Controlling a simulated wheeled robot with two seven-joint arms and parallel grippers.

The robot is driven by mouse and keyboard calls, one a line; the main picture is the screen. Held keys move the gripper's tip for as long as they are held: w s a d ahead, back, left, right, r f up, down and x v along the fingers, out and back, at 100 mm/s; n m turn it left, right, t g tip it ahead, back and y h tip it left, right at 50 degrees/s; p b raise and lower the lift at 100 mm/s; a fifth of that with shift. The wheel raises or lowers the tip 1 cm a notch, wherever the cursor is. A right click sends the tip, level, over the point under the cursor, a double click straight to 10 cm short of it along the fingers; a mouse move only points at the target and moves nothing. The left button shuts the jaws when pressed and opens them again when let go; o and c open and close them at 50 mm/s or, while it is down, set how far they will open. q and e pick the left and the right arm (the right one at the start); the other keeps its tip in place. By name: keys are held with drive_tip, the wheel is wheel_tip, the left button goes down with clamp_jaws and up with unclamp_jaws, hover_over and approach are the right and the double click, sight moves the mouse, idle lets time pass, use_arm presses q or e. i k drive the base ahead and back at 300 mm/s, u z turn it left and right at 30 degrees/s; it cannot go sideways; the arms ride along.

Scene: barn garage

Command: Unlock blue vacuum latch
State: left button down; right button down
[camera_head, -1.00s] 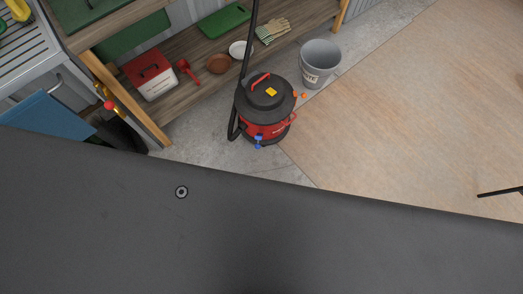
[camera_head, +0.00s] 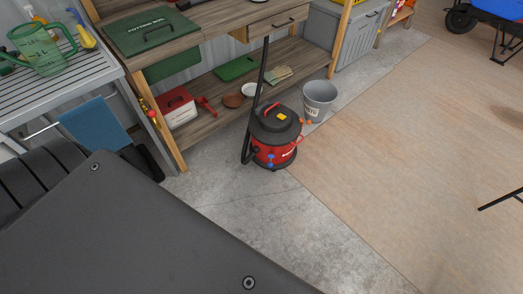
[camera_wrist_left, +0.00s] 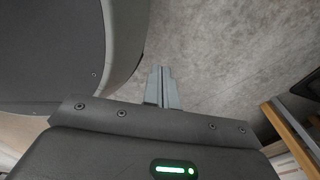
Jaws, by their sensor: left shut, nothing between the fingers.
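A red and black vacuum (camera_head: 273,138) stands upright on the concrete floor in the head view, with a black hose on its left side. A small blue latch (camera_head: 270,160) shows low on its front; its position is too small to tell. My left gripper (camera_wrist_left: 164,88) shows only in the left wrist view. It is shut and empty over bare concrete, with no vacuum in that view. My right gripper is in neither view.
A wooden workbench (camera_head: 190,136) with a lower shelf stands behind the vacuum. A grey bucket (camera_head: 319,98) is just right of it. A blue towel (camera_head: 95,126) hangs at the left.

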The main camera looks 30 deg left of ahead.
sight(270, 165)
drive_tip(key=u, duration=0.55)
drive_tip(key=i, duration=0.85)
drive_tip(key=u, duration=0.2)
